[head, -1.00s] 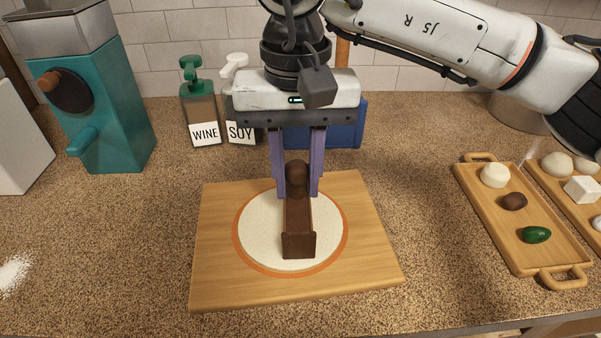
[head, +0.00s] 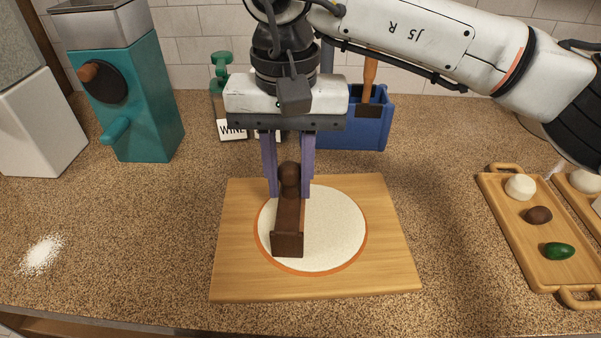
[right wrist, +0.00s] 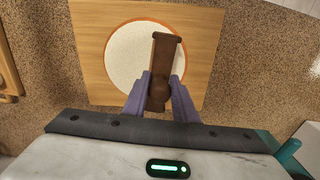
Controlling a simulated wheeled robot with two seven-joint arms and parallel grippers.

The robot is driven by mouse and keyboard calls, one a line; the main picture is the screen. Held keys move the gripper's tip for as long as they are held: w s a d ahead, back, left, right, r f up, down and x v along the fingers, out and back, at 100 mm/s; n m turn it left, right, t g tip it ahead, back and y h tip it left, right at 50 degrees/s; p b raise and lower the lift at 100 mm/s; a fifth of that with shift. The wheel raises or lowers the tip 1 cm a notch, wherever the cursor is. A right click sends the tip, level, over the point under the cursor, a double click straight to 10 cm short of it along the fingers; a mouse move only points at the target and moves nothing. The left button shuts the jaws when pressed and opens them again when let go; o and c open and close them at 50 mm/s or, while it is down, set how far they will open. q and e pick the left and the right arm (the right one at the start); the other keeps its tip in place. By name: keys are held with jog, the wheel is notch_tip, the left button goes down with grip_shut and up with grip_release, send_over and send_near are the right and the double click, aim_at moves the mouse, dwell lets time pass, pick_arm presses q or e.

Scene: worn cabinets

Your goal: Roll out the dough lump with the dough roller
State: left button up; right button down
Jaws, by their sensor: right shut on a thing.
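My right gripper (head: 287,190) is shut on the dark brown dough roller (head: 288,241), its purple fingers on either side of the knob. The roller also shows between the fingers in the right wrist view (right wrist: 163,52). It is over the left part of a flat, round white dough (head: 335,225). I cannot tell whether it touches the dough. The dough lies inside an orange ring on a wooden board (head: 395,265); it also shows in the right wrist view (right wrist: 125,55). No thick lump shows; the dough is a wide disc. My left gripper is not in view.
A teal grinder (head: 150,95) stands at the back left, with bottles (head: 221,100) and a blue holder (head: 362,135) behind the gripper. A wooden tray (head: 520,235) with small foods is at right. White powder (head: 41,255) lies on the left counter.

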jog(key=shift+a, duration=0.25)
jog(key=shift+r+p, duration=2.6)
jog(key=shift+r, duration=0.95)
jog(key=shift+f, duration=0.1)
